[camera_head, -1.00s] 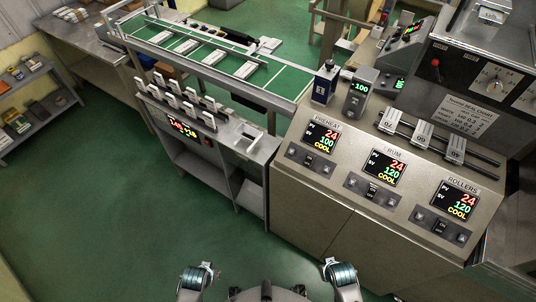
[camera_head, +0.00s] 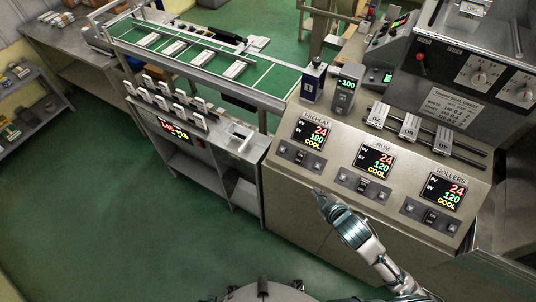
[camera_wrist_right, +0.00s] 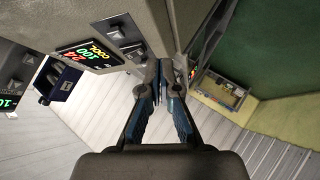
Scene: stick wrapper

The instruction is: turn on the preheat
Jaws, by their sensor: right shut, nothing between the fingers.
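The PREHEAT panel is at the left end of the sloped control console (camera_head: 335,190). Its display (camera_head: 310,133) reads 24, 100 and COOL. Its small dark rocker switch (camera_head: 300,156) sits just below the display. My right gripper (camera_head: 320,194) is shut and empty, in front of the console's front face, below and a little right of the PREHEAT switch and apart from it. In the right wrist view the shut fingers (camera_wrist_right: 164,66) point toward the console edge, with the PREHEAT display (camera_wrist_right: 84,56) to their left. My left gripper is not in view.
A low metal rack (camera_head: 205,150) adjoins on the left.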

